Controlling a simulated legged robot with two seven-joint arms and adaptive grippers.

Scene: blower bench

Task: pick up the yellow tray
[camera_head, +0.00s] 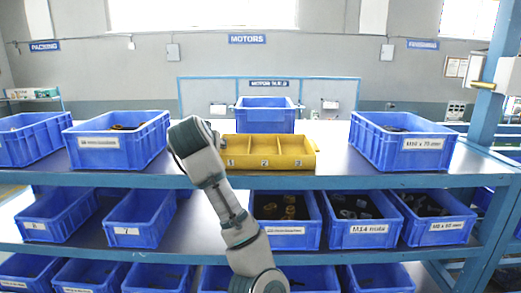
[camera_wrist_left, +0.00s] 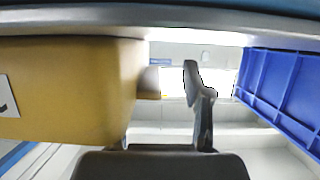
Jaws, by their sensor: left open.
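The yellow tray (camera_head: 268,152) lies on the top shelf in the middle of the head view, with numbered labels on its front and dividers inside. My left gripper (camera_head: 214,137) is at its left end, largely hidden behind my own wrist. In the left wrist view the tray (camera_wrist_left: 75,90) fills the left side, with a small yellow tab (camera_wrist_left: 149,88) sticking out from its end. One dark finger (camera_wrist_left: 204,110) of my open gripper stands apart from that tab. The other finger is mostly hidden behind the tray. No contact can be made out. My right gripper is not in view.
A blue bin (camera_head: 118,141) stands left of my wrist on the same shelf, and shows close in the wrist view (camera_wrist_left: 285,85). Another blue bin (camera_head: 403,141) stands to the right, with bare shelf (camera_head: 333,160) before it. A blue bin (camera_head: 265,115) is behind the tray. Several bins fill the lower shelves.

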